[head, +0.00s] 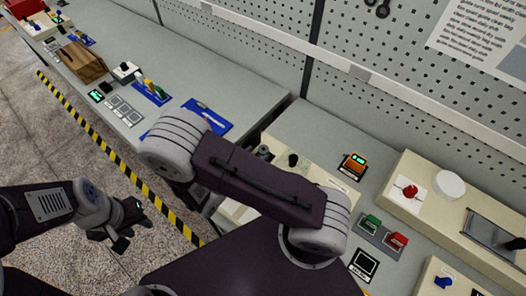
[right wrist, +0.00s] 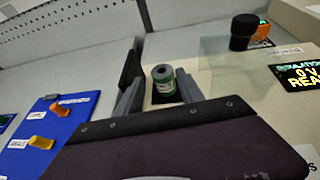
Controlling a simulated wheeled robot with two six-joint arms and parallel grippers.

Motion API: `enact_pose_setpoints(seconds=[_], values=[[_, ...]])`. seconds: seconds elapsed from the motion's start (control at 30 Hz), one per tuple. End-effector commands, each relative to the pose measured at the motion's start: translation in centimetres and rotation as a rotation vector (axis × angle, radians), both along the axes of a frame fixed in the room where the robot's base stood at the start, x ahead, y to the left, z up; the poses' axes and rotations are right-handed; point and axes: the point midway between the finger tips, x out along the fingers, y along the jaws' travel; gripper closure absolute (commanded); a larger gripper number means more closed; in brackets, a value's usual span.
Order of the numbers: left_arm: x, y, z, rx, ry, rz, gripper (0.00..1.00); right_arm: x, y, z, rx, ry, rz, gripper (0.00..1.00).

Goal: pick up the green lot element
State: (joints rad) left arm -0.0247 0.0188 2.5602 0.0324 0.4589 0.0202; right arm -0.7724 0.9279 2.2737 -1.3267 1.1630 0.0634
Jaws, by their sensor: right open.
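The green lot element (right wrist: 164,85) is a short upright cylinder with a green band and a grey top with a dark hole. In the right wrist view it stands between the two fingers of my right gripper (right wrist: 160,92). The fingers are open on either side of it, and I cannot tell whether either touches it. In the head view my right arm hides its gripper, and I cannot pick out the element for sure. My left gripper (head: 127,226) hangs over the floor at the left, away from the benches, with nothing visible in it; its opening is unclear.
A black-capped cylinder (right wrist: 243,32) and a lit display (right wrist: 299,75) are at the right. Green and red blocks (head: 383,232) sit on the near bench. A pegboard wall (head: 405,75) stands behind.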

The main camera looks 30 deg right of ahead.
Motion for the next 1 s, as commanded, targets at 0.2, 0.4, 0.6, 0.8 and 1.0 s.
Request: enact_pose_setpoints(seconds=[0.2, 0.4, 0.6, 0.8, 1.0], values=[[0.0, 0.0, 1.2, 0.0, 0.0, 0.0, 0.64, 1.0, -2.9, -1.4, -0.003, 0.005, -0.006, 0.55], [0.0, 0.0, 1.3, 0.0, 0.0, 0.0, 0.64, 1.9, -4.3, -2.3, 0.0, 0.001, -0.002, 0.55], [0.0, 0.0, 1.2, 0.0, 0.0, 0.0, 0.64, 1.9, -4.2, -2.3, 0.0, 0.0, -0.001, 0.66], [0.0, 0.0, 1.2, 0.0, 0.0, 0.0, 0.64, 1.9, -4.2, -2.3, 0.0, 0.0, -0.001, 1.0], [0.0, 0.0, 1.2, 0.0, 0.0, 0.0, 0.64, 1.9, -4.2, -2.1, 0.0, 0.0, -0.001, 1.0]])
